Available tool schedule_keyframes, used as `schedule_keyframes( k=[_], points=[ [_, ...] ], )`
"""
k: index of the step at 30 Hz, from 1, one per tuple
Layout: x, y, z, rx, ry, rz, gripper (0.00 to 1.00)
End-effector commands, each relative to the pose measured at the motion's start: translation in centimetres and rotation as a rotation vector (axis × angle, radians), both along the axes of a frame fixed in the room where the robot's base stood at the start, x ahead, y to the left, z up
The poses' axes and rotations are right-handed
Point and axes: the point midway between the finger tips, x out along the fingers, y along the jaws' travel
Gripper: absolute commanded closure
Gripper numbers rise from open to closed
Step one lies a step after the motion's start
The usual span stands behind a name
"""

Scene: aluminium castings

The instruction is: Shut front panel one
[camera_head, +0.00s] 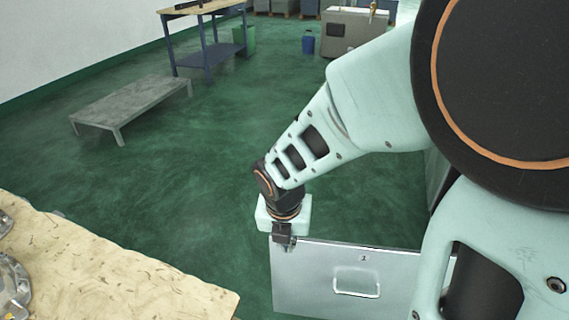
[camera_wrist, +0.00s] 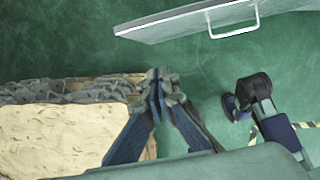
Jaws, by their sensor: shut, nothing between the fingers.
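Front panel one (camera_head: 312,283) is a flat silver-grey metal panel with a bar handle (camera_head: 357,288) and a small mark above it. It stands out over the floor at the lower middle of the head view, and my arm hides its right end. In the wrist view the panel (camera_wrist: 175,24) crosses the top, with its pale handle (camera_wrist: 233,22). My gripper (camera_head: 284,243) is shut and empty at the panel's upper left corner in the head view. In the wrist view its fingertips (camera_wrist: 163,82) show below the panel, apart from the handle. I cannot tell whether they touch the panel.
A wooden-topped table (camera_head: 110,275) with metal castings (camera_head: 12,283) is at lower left. A low grey bench (camera_head: 130,103), a blue-legged workbench (camera_head: 205,40) and a grey cabinet (camera_head: 343,33) stand farther back. Green floor between them is clear.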

Motion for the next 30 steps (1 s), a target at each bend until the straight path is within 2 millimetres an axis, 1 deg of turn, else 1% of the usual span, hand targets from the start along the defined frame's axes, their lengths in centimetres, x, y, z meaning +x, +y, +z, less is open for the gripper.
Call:
schedule_keyframes(
  k=[1, 3, 9, 11, 12, 15, 18, 22, 30],
  points=[
    [0.1, 0.0, -1.5, -0.001, 0.003, 0.000, 1.00],
    [0.5, -0.1, -3.1, -0.001, 0.003, 0.000, 1.00],
    [1.6, -0.3, -7.3, -0.001, 0.003, -0.001, 1.00],
    [1.9, -0.3, -8.3, 0.000, 0.002, -0.001, 1.00],
    [2.8, -0.4, -7.9, 0.002, -0.003, -0.006, 1.00],
    [4.3, -0.8, -7.8, 0.002, -0.001, -0.007, 1.00],
    [5.2, -0.9, -7.7, 0.002, -0.001, -0.006, 1.00],
    [5.8, -1.0, -7.6, 0.002, 0.000, -0.004, 1.00],
    [5.8, -1.0, -7.6, 0.002, 0.000, -0.004, 1.00]
  ],
)
